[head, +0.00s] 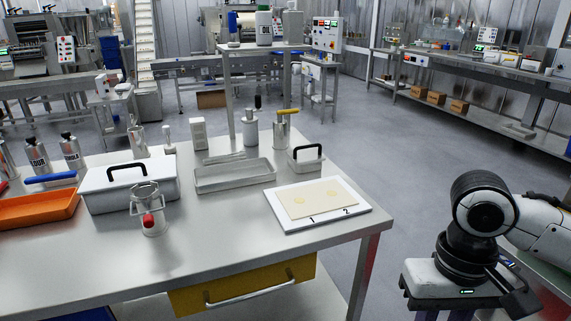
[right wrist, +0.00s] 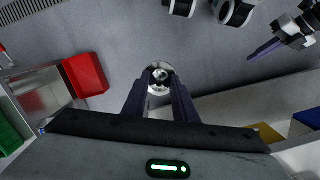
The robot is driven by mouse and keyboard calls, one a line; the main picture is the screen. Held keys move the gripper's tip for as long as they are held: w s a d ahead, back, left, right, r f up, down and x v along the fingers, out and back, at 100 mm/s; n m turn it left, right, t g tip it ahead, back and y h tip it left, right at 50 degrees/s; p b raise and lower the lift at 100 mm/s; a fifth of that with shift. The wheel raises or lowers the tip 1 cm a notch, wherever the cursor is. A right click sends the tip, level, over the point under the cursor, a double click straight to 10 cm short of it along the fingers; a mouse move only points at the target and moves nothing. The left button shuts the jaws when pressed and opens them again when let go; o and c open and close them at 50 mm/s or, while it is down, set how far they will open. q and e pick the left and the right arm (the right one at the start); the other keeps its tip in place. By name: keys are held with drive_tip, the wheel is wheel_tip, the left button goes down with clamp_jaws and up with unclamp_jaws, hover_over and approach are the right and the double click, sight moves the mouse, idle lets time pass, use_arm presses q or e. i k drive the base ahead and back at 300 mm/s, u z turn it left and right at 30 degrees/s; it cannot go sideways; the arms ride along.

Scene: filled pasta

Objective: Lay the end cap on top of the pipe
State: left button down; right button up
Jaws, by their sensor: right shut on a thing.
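My right gripper (right wrist: 160,95) is shut on a small round metal piece (right wrist: 159,89), apparently the end cap, with a shiny rim and a darker centre. In the head view, my right gripper (head: 440,312) is at the bottom right, beyond the table's right edge; its fingertips and the cap are cut off there.
The steel table (head: 230,248) holds an orange tray (head: 40,209), a lidded white box (head: 130,187), a shallow metal tray (head: 233,176) and a white board (head: 287,218) marked 1 and 2. Bottles stand behind. A red bin (right wrist: 86,75) shows in the wrist view.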

sight(145, 192)
drive_tip(key=u, duration=0.85)
drive_tip(key=i, duration=0.75)
drive_tip(key=u, duration=0.75)
